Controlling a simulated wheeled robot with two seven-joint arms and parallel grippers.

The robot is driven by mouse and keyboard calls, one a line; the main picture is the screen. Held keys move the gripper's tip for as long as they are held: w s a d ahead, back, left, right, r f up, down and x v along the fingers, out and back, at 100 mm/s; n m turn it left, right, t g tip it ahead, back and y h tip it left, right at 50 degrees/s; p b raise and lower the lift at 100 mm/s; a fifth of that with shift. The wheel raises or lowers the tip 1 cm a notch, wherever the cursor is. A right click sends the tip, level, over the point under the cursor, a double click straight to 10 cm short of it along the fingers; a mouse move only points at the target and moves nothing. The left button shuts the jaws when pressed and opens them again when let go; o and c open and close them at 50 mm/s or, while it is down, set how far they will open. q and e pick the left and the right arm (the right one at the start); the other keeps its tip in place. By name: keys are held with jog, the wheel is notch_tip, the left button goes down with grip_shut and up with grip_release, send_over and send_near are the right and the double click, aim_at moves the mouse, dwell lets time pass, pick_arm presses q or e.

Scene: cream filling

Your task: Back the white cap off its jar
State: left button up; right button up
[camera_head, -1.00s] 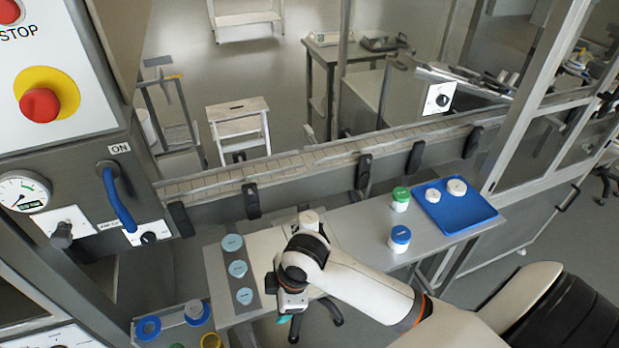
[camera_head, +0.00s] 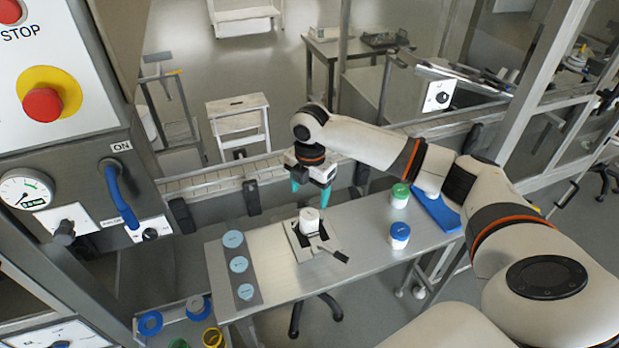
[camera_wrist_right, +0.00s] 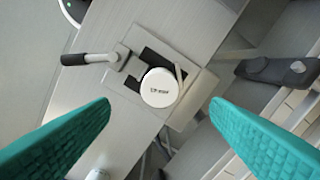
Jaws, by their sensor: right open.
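The jar with the white cap (camera_head: 309,216) stands upright in a clamp fixture (camera_head: 322,245) with a black handle on the metal table. In the right wrist view the white cap (camera_wrist_right: 159,88) shows from above, with the clamp around its jar. My right gripper (camera_head: 311,192) hangs above and just behind the jar, fingers pointing down. Its teal fingers (camera_wrist_right: 165,135) are wide apart with nothing between them, and the cap lies ahead of their gap. Most of the jar's body is hidden under the cap in the wrist view. My left gripper is not in view.
A green-capped jar (camera_head: 399,196) and a blue-capped jar (camera_head: 399,236) stand to the right, near a blue tray (camera_head: 437,211) partly hidden by my arm. Three light-blue discs (camera_head: 239,264) lie on a grey strip at the left. The conveyor rail (camera_head: 220,181) runs behind the table.

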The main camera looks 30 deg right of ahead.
aim_at(309, 215)
notch_tip(309, 215, down, 8)
jog(key=shift+r+p, duration=0.2)
jog(key=shift+p, duration=0.3)
jog(key=c, duration=1)
jog(key=n+p, duration=0.1)
jog(key=n, duration=0.2)
jog(key=shift+r+n, duration=0.1)
jog(key=shift+n, duration=1.3)
